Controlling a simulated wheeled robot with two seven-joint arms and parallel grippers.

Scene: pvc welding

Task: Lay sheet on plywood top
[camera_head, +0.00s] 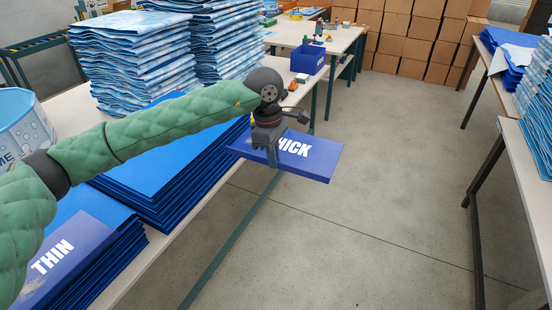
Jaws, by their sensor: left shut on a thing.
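My left gripper (270,150) is shut on a blue sheet (318,162) with white lettering, of which "HICK" shows; the gripper hides the rest. The sheet is held roughly flat, in the air past the table's edge, above the grey floor. The gripper grips it near its left part. Stacks of blue sheets (165,185) lie on the table to its left, and a nearer stack (75,250) is marked "THIN". I cannot make out a plywood top in this view. My right gripper is not in view.
The left table (65,115) also carries tall stacks of folded light-blue bags (135,65) and a round tub (22,130). A blue bin (308,58) stands on a farther table. Cardboard boxes (405,40) are piled at the back. Tables (530,165) line the right. The floor between is clear.

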